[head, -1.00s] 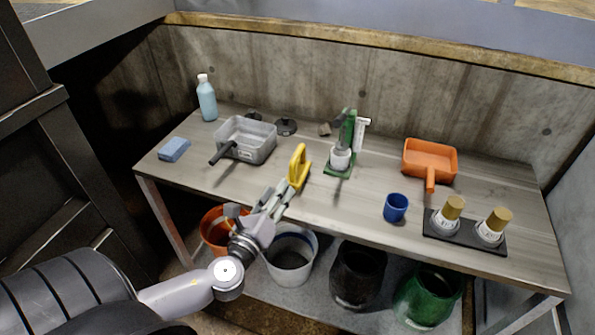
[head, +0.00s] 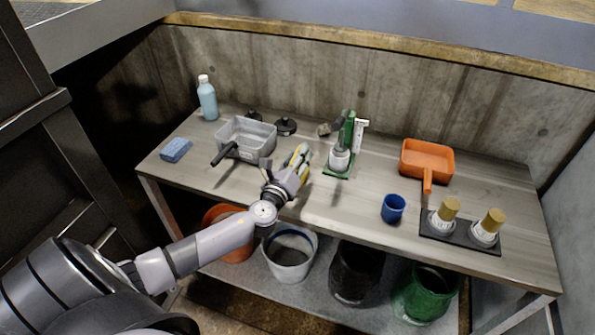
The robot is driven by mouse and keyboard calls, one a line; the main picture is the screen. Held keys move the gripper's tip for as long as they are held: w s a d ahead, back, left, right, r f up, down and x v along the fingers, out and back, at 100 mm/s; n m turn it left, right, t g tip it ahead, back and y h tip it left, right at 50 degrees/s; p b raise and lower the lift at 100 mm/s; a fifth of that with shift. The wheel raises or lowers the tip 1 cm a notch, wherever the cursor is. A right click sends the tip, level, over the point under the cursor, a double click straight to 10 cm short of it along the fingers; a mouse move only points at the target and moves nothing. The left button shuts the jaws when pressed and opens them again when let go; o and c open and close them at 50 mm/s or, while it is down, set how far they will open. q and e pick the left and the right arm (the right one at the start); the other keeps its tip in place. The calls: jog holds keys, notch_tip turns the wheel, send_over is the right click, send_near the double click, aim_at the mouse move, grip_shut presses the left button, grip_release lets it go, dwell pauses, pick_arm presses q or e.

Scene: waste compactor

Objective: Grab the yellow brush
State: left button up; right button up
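The yellow brush (head: 303,152) stands near the middle of the table (head: 350,205), mostly covered by my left gripper. Only slivers of yellow show at its top and between the fingers. My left gripper (head: 296,166) reaches over the table's front edge, with its fingers around or right beside the brush. Whether the fingers are closed on it is hidden from this angle. My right gripper is not in the head view.
A grey pan (head: 246,138) is left of the gripper, and a green stand (head: 343,160) close on the right. A blue cup (head: 393,209), an orange scoop (head: 426,160) and a black tray (head: 462,238) are further right. Buckets, including a white one (head: 290,255), stand below.

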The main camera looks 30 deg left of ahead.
pick_arm(q)
jog(key=shift+w, duration=0.3)
jog(key=shift+s, duration=0.1)
jog(key=shift+c, duration=0.5)
grip_shut()
